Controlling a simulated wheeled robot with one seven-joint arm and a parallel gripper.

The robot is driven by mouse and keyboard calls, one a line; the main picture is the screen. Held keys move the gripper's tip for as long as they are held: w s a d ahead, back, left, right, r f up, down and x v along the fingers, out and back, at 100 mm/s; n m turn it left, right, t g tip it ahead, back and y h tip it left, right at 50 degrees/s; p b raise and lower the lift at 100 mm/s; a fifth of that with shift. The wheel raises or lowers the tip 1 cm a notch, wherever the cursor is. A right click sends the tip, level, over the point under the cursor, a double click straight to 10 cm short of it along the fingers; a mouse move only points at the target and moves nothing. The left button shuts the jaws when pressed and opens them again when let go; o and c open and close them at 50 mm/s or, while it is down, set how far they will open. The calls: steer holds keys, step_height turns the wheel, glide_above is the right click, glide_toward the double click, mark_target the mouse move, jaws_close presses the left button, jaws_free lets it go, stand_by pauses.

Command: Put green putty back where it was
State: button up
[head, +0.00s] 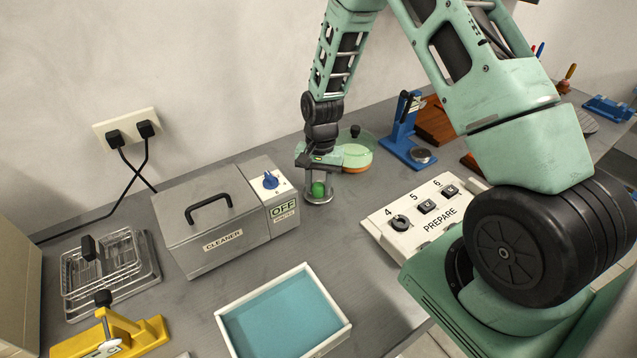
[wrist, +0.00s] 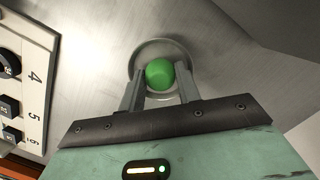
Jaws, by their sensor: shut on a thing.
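The green putty (head: 318,189) is a small round ball, between the fingers of my gripper (head: 317,186). In the wrist view the putty (wrist: 160,73) sits between the two fingertips of my gripper (wrist: 160,88), which is shut on it. A shallow round metal dish (head: 319,199) is directly beneath the putty; its rim also shows around the ball in the wrist view (wrist: 137,52). I cannot tell whether the putty touches the dish.
The cleaner box (head: 215,220) stands just left of my gripper. The PREPARE panel (head: 428,217) is to the right. A white tray with a blue bottom (head: 282,315) lies in front. Wire baskets (head: 105,270) are far left.

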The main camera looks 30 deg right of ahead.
steer(key=o, duration=0.6)
step_height(320, 180, up, 11)
steer(key=w+d+b, duration=0.1)
steer(key=b, duration=0.1)
steer(key=s+a+r+n, duration=0.5)
steer(key=a+r, duration=0.1)
steer(key=a, duration=0.4)
steer(key=s+a+r+n, duration=0.1)
steer(key=s+a+n, duration=0.2)
steer(key=s, duration=0.4)
steer(key=s+a+r+n, duration=0.1)
steer(key=s+a+n, duration=0.3)
steer(key=s, duration=0.3)
steer(key=s+a+r+n+t, duration=0.1)
steer(key=s+a+r+n, duration=0.1)
steer(key=s, duration=0.6)
steer(key=a+n, duration=0.1)
steer(key=n, duration=0.1)
steer(key=shift+a+n+h, duration=0.3)
steer(key=shift+n+h, duration=0.1)
